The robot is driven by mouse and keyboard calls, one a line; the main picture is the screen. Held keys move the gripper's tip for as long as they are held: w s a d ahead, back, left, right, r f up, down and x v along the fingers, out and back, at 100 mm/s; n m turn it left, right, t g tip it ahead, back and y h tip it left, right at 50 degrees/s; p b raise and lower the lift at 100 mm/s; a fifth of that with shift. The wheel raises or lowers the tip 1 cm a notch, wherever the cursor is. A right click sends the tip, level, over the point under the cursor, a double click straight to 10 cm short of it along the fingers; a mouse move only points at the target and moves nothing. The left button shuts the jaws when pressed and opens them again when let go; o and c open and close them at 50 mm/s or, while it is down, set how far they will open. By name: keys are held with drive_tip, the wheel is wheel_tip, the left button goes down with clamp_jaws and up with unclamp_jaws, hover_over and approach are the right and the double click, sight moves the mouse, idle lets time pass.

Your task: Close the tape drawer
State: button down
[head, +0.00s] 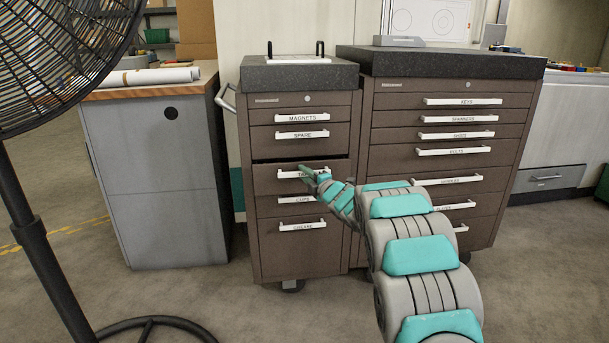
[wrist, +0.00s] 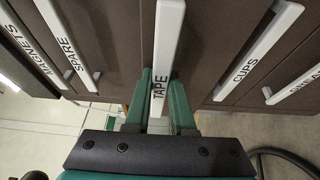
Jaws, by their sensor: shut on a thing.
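The tape drawer (head: 268,183) is the third front down in the left brown cabinet. It stands slightly out, with a dark gap along its top edge. Its white handle (head: 290,174) is partly covered by my gripper (head: 308,172) in the head view. In the wrist view the handle (wrist: 167,40), labelled TAPE, runs between the two green fingers of my gripper (wrist: 164,78), which are shut on it. The drawer's inside cannot be seen.
The spare drawer (head: 265,138) above and the cups drawer (head: 268,208) below look flush. A wider cabinet (head: 400,140) with labelled drawers stands close on the right. A grey cabinet (head: 150,185) is on the left, and a fan (head: 50,60) stands in the left foreground.

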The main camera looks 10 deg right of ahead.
drive_tip(key=shift+f, duration=0.1)
idle(0.7)
drive_tip(key=shift+w+p, duration=0.6)
drive_tip(key=shift+w, duration=1.55)
drive_tip(key=c, duration=0.8)
unclamp_jaws()
drive_tip(key=shift+o, duration=0.2)
drive_tip(key=b+v, duration=0.1)
drive_tip(key=v, duration=0.7)
